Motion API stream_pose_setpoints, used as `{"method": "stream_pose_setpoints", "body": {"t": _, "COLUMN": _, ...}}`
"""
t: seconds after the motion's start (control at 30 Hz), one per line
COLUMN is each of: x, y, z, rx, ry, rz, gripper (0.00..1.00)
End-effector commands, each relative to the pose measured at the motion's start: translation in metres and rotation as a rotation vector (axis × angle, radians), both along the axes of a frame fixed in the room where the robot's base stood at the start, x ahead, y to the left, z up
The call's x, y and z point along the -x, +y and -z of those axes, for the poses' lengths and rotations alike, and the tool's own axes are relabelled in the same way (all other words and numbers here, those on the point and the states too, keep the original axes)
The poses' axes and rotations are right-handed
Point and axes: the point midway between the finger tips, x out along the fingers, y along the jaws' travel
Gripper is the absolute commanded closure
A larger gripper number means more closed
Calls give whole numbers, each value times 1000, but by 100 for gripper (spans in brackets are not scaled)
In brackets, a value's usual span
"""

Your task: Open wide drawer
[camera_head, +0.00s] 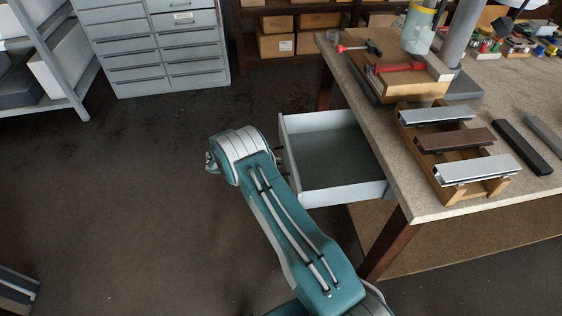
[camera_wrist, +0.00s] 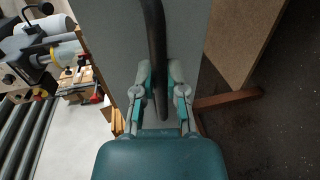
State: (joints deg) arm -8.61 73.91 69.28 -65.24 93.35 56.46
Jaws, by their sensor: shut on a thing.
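The wide drawer (camera_head: 352,194) is light grey and stands pulled out from the left side of the workbench, its empty inside showing in the head view. Its grey front (camera_wrist: 118,40) fills the middle of the wrist view, with a long dark bar handle (camera_wrist: 153,28) across it. My gripper (camera_wrist: 160,78) is shut on this handle, one finger on each side of it.
The workbench (camera_head: 440,206) carries a wooden rack (camera_head: 481,192) with several metal profiles, and a wooden board (camera_head: 425,85) with red-handled tools. A grey cabinet (camera_head: 160,50) stands at the back left. The dark floor left of the drawer is clear.

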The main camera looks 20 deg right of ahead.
Motion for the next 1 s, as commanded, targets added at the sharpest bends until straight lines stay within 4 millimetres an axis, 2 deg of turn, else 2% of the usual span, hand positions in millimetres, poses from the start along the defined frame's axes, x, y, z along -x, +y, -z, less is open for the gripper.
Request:
{"method": "stream_pose_setpoints", "body": {"t": 0.03, "x": 2, "y": 2, "z": 6, "rx": -8, "ry": 7, "rz": -4, "gripper": 100}}
{"method": "stream_pose_setpoints", "body": {"t": 0.2, "x": 3, "y": 0, "z": 6, "rx": -9, "ry": 8, "rz": -2, "gripper": 100}}
{"method": "stream_pose_setpoints", "body": {"t": 0.23, "x": 3, "y": 0, "z": 6, "rx": -9, "ry": 9, "rz": -2, "gripper": 76}}
{"method": "stream_pose_setpoints", "body": {"t": 0.3, "x": 3, "y": -2, "z": 6, "rx": -9, "ry": 9, "rz": -2, "gripper": 49}}
{"method": "stream_pose_setpoints", "body": {"t": 0.73, "x": 0, "y": 5, "z": 1, "rx": -4, "ry": 0, "rz": -3, "gripper": 49}}
{"method": "stream_pose_setpoints", "body": {"t": 0.87, "x": -5, "y": 23, "z": -3, "rx": -4, "ry": 0, "rz": -4, "gripper": 49}}
{"method": "stream_pose_setpoints", "body": {"t": 1.0, "x": -12, "y": 51, "z": -8, "rx": -6, "ry": 1, "rz": -5, "gripper": 49}}
